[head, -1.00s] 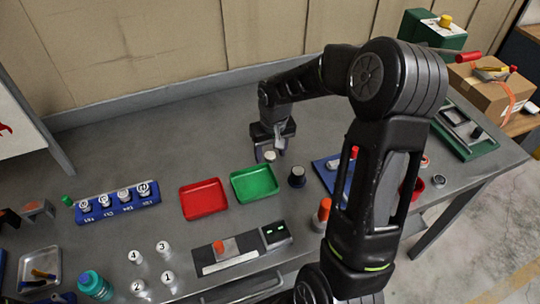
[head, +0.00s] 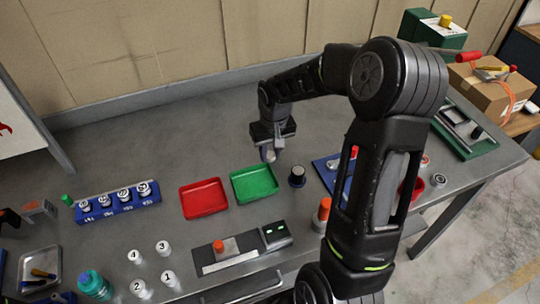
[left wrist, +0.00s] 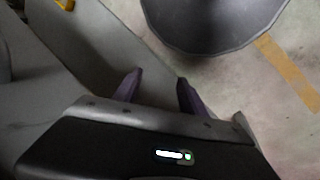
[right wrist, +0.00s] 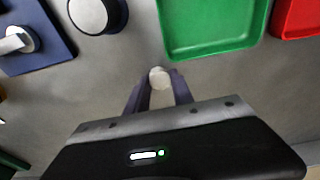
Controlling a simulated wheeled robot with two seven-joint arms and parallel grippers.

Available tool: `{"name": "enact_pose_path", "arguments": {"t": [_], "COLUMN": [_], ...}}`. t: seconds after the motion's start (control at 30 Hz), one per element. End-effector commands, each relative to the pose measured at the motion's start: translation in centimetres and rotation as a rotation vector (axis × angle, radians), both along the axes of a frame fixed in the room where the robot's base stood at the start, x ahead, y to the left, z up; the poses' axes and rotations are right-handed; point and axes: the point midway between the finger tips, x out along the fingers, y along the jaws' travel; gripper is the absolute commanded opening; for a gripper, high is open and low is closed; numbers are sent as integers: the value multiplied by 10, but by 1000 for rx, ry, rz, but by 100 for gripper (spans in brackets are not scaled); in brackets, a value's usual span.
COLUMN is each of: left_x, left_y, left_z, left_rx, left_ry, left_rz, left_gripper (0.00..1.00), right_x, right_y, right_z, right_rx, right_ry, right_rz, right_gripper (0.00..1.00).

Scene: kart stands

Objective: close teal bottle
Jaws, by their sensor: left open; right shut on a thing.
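The teal bottle (head: 92,283) stands at the front left of the bench in the head view; I cannot make out its mouth clearly. My right gripper (head: 268,154) is near the middle of the bench, behind the green tray. In the right wrist view, my right gripper (right wrist: 158,88) is shut on a small whitish round piece (right wrist: 159,77); I cannot tell whether it is the bottle's cap. My left gripper (left wrist: 158,88) is open and empty in the left wrist view, away from the bottle.
A red tray (head: 204,198) and a green tray (head: 254,183) lie side by side. A dark, pale-topped cylinder (head: 297,177) stands right of them. A blue rack (head: 118,202) and several numbered white pieces (head: 162,247) are at left.

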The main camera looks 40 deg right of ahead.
Motion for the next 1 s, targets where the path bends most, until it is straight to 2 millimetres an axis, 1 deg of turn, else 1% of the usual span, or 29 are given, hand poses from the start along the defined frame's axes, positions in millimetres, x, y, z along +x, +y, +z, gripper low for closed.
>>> {"name": "enact_pose_path", "arguments": {"t": [0.3, 0.47, 0.57, 0.8, 0.9, 1.0], "left_x": [0, 0, 1, 2, 2, 2], "left_y": [0, 0, 0, -1, -1, -1], "left_z": [0, -2, -5, -12, -14, -15], "left_rx": [0, 0, -1, -3, -4, -4], "left_ry": [0, 0, -1, -4, -6, -6], "left_rz": [0, 0, -1, -2, -1, -2], "left_gripper": [50, 50, 50, 50, 50, 50], "right_x": [0, 1, 1, 1, 1, 1], "right_y": [0, -1, 0, 0, 0, 0], "right_z": [1, 10, 23, 68, 84, 95], "right_rx": [0, -2, -1, -2, -1, -1], "right_ry": [0, -3, -4, -6, -4, -3], "right_rz": [0, 0, -2, 0, 1, 0], "right_gripper": [0, 0, 0, 0, 0, 0]}}
